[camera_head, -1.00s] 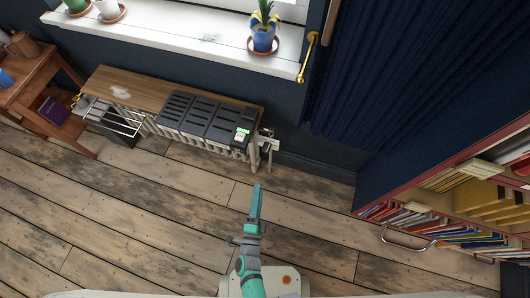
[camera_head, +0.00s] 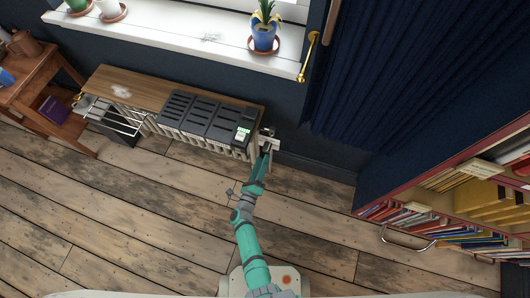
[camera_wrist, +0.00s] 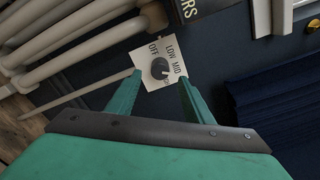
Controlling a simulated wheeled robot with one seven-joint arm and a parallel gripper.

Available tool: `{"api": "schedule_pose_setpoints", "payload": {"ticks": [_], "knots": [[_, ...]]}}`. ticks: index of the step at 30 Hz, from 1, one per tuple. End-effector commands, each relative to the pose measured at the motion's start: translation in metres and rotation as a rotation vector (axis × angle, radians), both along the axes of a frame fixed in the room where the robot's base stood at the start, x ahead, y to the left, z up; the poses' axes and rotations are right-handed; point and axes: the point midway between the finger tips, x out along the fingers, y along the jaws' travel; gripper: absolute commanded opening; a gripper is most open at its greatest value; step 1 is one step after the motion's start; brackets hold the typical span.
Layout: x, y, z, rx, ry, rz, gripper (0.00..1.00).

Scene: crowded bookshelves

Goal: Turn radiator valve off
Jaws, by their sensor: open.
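The radiator valve is a dark round knob (camera_wrist: 160,68) on a white square plate (camera_wrist: 147,54) marked OFF, LOW and MID, with another mark at the lower edge partly hidden. The knob's exact setting is too small to read. In the head view the pale valve (camera_head: 268,135) is at the right end of the radiator (camera_head: 200,138). My gripper (camera_head: 265,150) is just in front of the valve. In the wrist view my open gripper (camera_wrist: 160,80) has one fingertip on each side of the knob, and I see no clear contact.
Pale radiator tubes (camera_wrist: 75,40) run close on the left in the wrist view. A black slatted panel (camera_head: 205,118) lies on the radiator top. A blue curtain (camera_head: 345,85) hangs right of the valve. A bookshelf (camera_head: 440,205) is at the right. The wooden floor (camera_head: 120,220) is clear.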

Motion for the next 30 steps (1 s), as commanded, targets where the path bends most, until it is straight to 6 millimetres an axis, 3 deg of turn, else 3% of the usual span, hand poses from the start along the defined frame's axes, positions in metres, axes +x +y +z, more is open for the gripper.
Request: {"api": "schedule_pose_setpoints", "payload": {"ticks": [3,9,22,27,30], "knots": [[0.02,-0.007,0.001,-0.001,-0.001,-0.002,0.47],[0.042,-0.013,0.0,-0.002,0.0,0.002,0.47],[0.049,-0.012,0.0,-0.002,0.001,0.008,0.47],[0.049,-0.011,0.0,-0.002,0.0,0.01,0.06],[0.049,-0.011,0.0,-0.003,0.001,0.009,0.06]]}}
